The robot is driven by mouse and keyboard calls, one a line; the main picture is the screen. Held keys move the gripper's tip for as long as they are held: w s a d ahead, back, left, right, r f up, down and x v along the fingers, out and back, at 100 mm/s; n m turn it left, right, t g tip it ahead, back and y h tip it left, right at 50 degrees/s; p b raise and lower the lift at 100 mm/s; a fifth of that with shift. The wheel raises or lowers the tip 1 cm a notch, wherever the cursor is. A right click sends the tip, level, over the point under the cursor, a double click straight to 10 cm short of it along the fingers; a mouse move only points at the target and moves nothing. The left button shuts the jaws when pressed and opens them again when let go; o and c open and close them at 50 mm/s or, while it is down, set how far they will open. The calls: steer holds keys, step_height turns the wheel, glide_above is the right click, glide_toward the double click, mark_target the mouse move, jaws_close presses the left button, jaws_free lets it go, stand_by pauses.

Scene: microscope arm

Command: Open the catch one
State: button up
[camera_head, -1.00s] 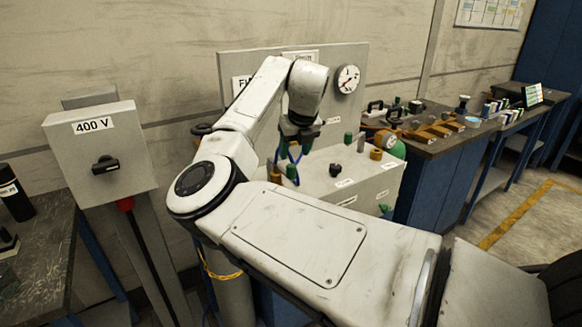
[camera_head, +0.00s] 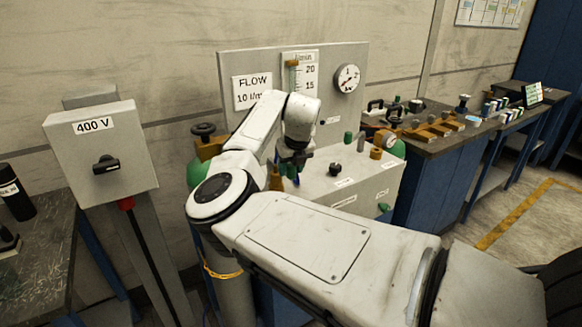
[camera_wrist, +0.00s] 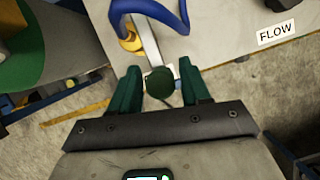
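My gripper (camera_wrist: 161,88) is open, with its two green fingers apart. In the wrist view a round dark-green knob (camera_wrist: 160,82) shows between the fingers, with small gaps on both sides. I cannot tell its depth relative to the fingertips. A pale metal lever (camera_wrist: 146,40) beyond it runs up past a yellow fitting (camera_wrist: 130,38) and a blue hose (camera_wrist: 175,17). In the head view my gripper (camera_head: 292,170) is low over the left part of the grey box (camera_head: 358,187), and the arm hides much there. No part labelled as a catch is readable.
A back panel (camera_head: 232,62) with a FLOW sign, scale and dial gauge (camera_head: 347,78) stands behind my arm. Green-knobbed fittings (camera_head: 348,137) rise from the box. A 400 V switch box (camera_head: 100,150) stands left, and a cluttered bench (camera_head: 450,140) right.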

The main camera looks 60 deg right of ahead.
jaws_close()
steer(key=shift+d, duration=0.1)
stand_by(0.4)
